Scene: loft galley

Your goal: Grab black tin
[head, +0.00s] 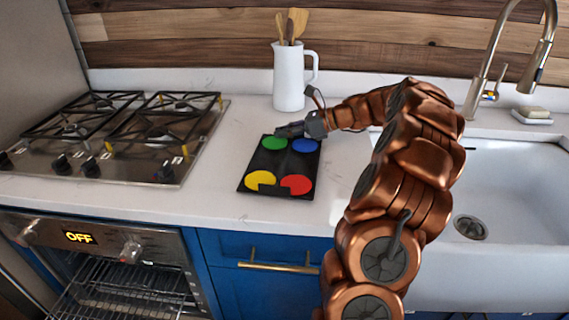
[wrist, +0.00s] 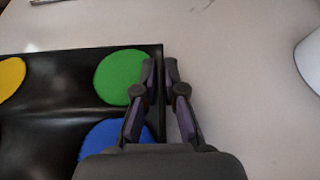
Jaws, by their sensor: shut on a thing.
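The black tin (head: 281,167) lies flat on the white counter between the stove and the sink. It carries green, blue, yellow and red round patches. In the wrist view the tin (wrist: 60,115) fills the left side, with its edge running between my fingers. My gripper (head: 279,132) is at the tin's far edge, by the green and blue patches. In the wrist view my gripper (wrist: 160,68) has its fingertips close together, shut on that edge near the green patch. The fingers hide a small part of the rim.
A white pitcher (head: 289,77) with wooden utensils stands behind the tin. A gas stove (head: 150,122) is to the left, and a white sink (head: 500,180) with a faucet (head: 487,70) is to the right. The oven door (head: 120,285) below looks open. Counter in front of the tin is clear.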

